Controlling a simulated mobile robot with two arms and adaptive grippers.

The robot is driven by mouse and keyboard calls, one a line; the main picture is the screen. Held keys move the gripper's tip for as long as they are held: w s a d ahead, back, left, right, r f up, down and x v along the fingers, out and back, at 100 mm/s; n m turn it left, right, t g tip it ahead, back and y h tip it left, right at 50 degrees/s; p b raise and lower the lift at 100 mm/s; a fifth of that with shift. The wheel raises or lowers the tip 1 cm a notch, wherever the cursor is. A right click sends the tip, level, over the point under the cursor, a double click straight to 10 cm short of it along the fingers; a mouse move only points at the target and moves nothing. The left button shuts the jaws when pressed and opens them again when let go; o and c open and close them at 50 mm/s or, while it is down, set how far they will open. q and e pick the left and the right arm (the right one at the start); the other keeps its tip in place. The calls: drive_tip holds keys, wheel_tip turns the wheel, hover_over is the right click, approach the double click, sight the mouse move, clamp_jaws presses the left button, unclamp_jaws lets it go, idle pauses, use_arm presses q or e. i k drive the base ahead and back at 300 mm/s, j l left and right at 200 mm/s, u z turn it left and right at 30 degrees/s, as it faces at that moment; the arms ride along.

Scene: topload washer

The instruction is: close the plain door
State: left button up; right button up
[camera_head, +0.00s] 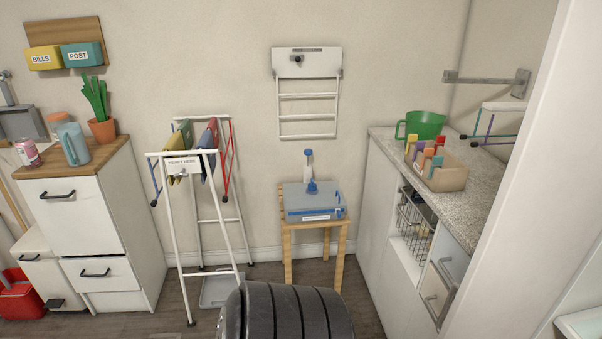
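I cannot tell for certain which surface is the plain door. A large plain white panel (530,200) stands upright at the right, close to me. It hides part of the counter's front. I cannot tell whether it is a door or the side of a tall unit. Neither gripper is in view. The dark ribbed shape at the bottom middle looks like part of my own body.
A counter (465,190) at the right has an open bay with a wire basket (415,225) and handled fronts below. A wooden stool (288,240) carries a blue-grey case. A white folding rack (205,215) and a white cabinet (75,225) stand left. Some floor shows between.

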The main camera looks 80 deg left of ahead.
sight(544, 216)
drive_tip(key=j+z, duration=0.15)
drive_tip(key=j, duration=0.5)
drive_tip(key=j+z, duration=0.15)
drive_tip(key=j, duration=0.45)
drive_tip(key=k+j+z, duration=0.15)
drive_tip(key=j, duration=0.5)
drive_tip(key=k+j+z, duration=0.1)
drive_tip(key=j, duration=0.5)
